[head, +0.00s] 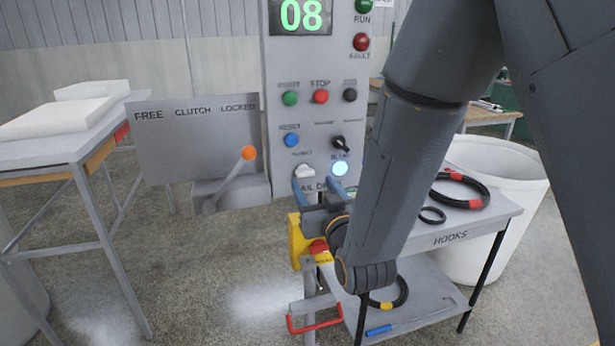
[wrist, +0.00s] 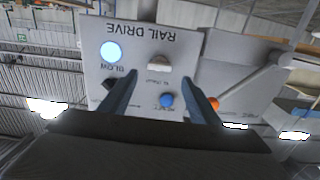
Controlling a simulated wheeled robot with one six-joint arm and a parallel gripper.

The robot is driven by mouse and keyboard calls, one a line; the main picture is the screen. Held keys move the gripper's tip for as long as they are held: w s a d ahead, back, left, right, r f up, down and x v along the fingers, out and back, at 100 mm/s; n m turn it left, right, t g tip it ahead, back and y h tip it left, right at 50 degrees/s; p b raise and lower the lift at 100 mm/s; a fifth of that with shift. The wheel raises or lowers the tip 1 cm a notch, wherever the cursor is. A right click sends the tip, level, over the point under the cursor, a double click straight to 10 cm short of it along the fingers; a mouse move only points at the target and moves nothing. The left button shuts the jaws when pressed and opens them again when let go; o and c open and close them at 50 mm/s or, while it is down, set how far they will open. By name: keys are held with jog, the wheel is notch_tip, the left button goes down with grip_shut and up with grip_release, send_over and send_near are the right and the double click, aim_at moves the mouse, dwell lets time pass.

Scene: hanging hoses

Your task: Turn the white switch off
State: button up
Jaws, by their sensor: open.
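The white switch (head: 304,171) sits low on the grey control panel (head: 283,62), just above the "RAIL DRIVE" label. It also shows in the wrist view (wrist: 158,63), where the panel lettering is upside down. My gripper (head: 316,186) is open and empty, its two blue fingers pointing at the panel just below the switch. In the wrist view the switch lies beyond and between the fingertips (wrist: 160,77). I see no contact, and cannot tell the exact gap or which way the switch is set.
A lit pale-blue lamp (head: 340,168) is right of the switch. A blue button (head: 291,140) and black knob (head: 341,143) are above it. The clutch lever with its orange ball (head: 249,153) stands left. A hook table (head: 470,225) and white bin (head: 515,190) are right.

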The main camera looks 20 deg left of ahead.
aim_at(306, 175)
jog(key=p+x, duration=0.1)
jog(key=x, duration=0.5)
jog(key=shift+w+a+p, duration=0.1)
jog(key=shift+w+p, duration=0.25)
jog(key=c, duration=1.1)
jog(key=shift+o, duration=0.2)
jog(key=shift+n, duration=0.3)
jog(key=n+b, duration=0.2)
jog(key=shift+f+n, duration=0.15)
jog(key=shift+n, duration=0.25)
jog(key=n+b, duration=0.1)
jog(key=n, duration=0.4)
jog(key=shift+s+a+b, duration=0.1)
jog(key=shift+b, duration=0.3)
jog(key=shift+n, duration=0.3)
